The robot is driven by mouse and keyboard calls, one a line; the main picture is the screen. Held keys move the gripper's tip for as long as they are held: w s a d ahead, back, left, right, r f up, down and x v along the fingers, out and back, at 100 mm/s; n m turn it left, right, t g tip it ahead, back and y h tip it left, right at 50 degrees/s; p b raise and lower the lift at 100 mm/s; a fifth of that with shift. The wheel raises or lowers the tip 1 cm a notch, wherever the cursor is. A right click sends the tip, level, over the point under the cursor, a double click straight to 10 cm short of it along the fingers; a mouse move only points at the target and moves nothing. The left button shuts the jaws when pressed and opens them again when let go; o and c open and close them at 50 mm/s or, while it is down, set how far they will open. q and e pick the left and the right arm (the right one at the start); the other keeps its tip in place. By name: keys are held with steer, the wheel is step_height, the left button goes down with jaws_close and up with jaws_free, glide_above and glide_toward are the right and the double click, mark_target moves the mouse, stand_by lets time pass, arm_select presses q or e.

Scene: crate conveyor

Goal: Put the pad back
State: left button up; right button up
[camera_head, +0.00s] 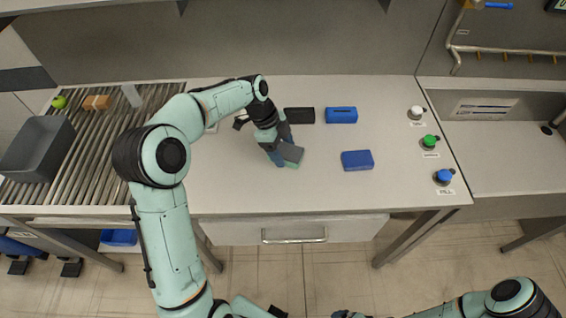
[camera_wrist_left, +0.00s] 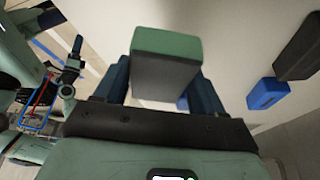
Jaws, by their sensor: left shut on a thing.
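The pad (camera_wrist_left: 165,75) is a grey block with a green face. My left gripper (camera_wrist_left: 155,88) is shut on it, with one dark blue finger on each side. In the head view the pad (camera_head: 291,154) shows below the left gripper (camera_head: 275,152), grey with a green edge low down, over the middle of the white table. I cannot tell whether it touches the table top. Of my right gripper, only a dark bit (camera_head: 345,314) shows at the bottom edge of the head view, and its jaws cannot be made out.
A black box (camera_head: 299,115) and a blue slotted box (camera_head: 342,115) stand behind the pad. A blue block (camera_head: 357,160) lies to its right. White, green (camera_head: 430,141) and blue buttons line the table's right side. A roller conveyor (camera_head: 95,150) with a grey crate (camera_head: 38,148) is at left.

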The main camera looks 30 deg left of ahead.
mark_target(287, 171)
arm_select(q)
steer(key=shift+f, duration=3.2)
steer(key=shift+f, duration=0.2)
steer(key=o, duration=1)
steer(key=shift+w+r, duration=0.1)
steer(key=shift+r, duration=0.1)
steer(key=v, duration=1.2)
steer(key=shift+p, duration=0.35)
